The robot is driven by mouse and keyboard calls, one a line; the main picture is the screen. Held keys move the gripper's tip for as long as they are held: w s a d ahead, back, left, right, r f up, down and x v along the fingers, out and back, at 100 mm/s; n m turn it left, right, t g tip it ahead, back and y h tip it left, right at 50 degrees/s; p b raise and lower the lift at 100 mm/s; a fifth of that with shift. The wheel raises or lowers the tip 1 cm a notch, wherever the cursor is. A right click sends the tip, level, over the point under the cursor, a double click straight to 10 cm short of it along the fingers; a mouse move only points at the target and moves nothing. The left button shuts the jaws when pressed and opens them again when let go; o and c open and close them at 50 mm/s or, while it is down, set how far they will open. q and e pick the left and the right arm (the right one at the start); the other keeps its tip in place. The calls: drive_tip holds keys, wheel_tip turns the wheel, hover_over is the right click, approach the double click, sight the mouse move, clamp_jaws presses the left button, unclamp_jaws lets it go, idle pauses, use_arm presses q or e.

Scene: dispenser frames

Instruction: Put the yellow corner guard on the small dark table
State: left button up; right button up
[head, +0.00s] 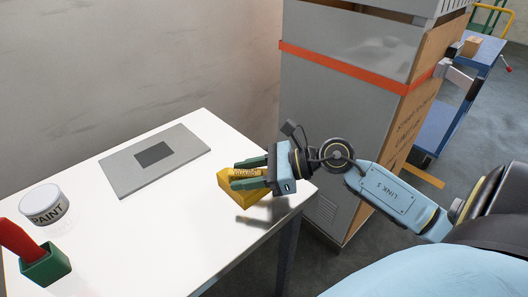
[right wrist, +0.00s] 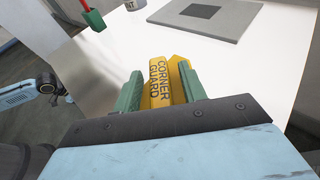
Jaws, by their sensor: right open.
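The yellow corner guard (head: 230,203) is at the right edge of the white table (head: 215,244). My right gripper (head: 238,174) is over it, with its green fingers open. In the right wrist view the corner guard (right wrist: 160,82), lettered "CORNER GUARD", shows between the two fingers (right wrist: 162,82) of my right gripper. The fingers are on either side of it; I cannot tell whether they touch it. I cannot make out a small dark table in either view. My left gripper is not in view.
On the white table are a grey plate (head: 181,168) with a dark square, a paint can (head: 44,204) and a green holder (head: 46,265) with a red-handled thing. A grey cabinet (head: 335,110) stands close behind my right arm. A blue cart (head: 437,128) is farther back.

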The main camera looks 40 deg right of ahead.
drive_tip(key=shift+s+d+r, duration=0.15)
drive_tip(key=shift+s+d, duration=0.1)
drive_tip(key=shift+d, duration=0.05)
drive_tip(key=p+v, duration=0.1)
drive_tip(key=v, duration=0.9)
drive_tip(key=shift+r, duration=0.1)
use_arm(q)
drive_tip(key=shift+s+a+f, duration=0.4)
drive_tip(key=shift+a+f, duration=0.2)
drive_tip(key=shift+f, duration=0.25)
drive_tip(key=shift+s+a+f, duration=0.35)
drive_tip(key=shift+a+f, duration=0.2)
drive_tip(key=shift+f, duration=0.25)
use_arm(e)
drive_tip(key=shift+s+d+r, duration=0.15)
drive_tip(key=shift+s+d, duration=0.2)
drive_tip(key=shift+d, duration=0.15)
